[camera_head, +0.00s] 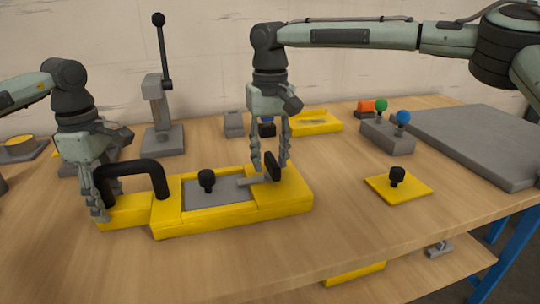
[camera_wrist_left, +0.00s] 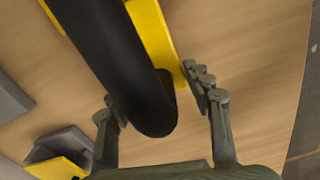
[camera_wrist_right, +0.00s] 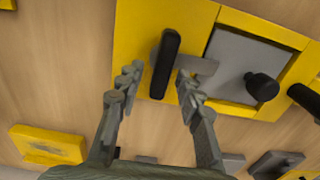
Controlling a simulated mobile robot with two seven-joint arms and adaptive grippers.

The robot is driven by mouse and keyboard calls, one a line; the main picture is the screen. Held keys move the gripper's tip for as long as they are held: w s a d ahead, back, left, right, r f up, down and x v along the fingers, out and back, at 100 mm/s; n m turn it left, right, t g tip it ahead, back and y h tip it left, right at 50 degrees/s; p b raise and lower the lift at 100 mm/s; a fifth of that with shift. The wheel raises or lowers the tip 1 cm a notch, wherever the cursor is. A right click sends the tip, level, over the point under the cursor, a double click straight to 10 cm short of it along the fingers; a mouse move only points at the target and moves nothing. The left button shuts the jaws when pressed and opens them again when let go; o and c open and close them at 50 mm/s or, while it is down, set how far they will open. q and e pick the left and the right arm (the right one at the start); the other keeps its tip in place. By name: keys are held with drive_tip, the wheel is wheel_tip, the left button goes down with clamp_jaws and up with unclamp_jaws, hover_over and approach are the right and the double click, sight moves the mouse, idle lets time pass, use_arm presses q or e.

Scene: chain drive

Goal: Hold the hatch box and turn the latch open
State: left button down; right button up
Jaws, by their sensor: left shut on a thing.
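The yellow hatch box (camera_head: 232,224) lies on the table with a grey hatch panel (camera_head: 205,196) and a black knob (camera_head: 207,180). A black arched handle (camera_head: 135,168) rises at its left end. My left gripper (camera_head: 98,208) is shut on the handle's left part; the handle (camera_wrist_left: 120,70) hides one finger in the left wrist view. The latch has a black grip (camera_head: 272,166) and a grey bar (camera_head: 252,181) reaching over the panel's edge. My right gripper (camera_wrist_right: 157,82) is open, its fingertips either side of the latch grip (camera_wrist_right: 165,62).
A grey lever stand (camera_head: 162,115) stands behind the box. A yellow plate with a black knob (camera_head: 398,187) lies to the right. A grey block with coloured knobs (camera_head: 388,134) and a large grey slab (camera_head: 480,145) are farther right. The table front is clear.

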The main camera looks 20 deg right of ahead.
clamp_jaws()
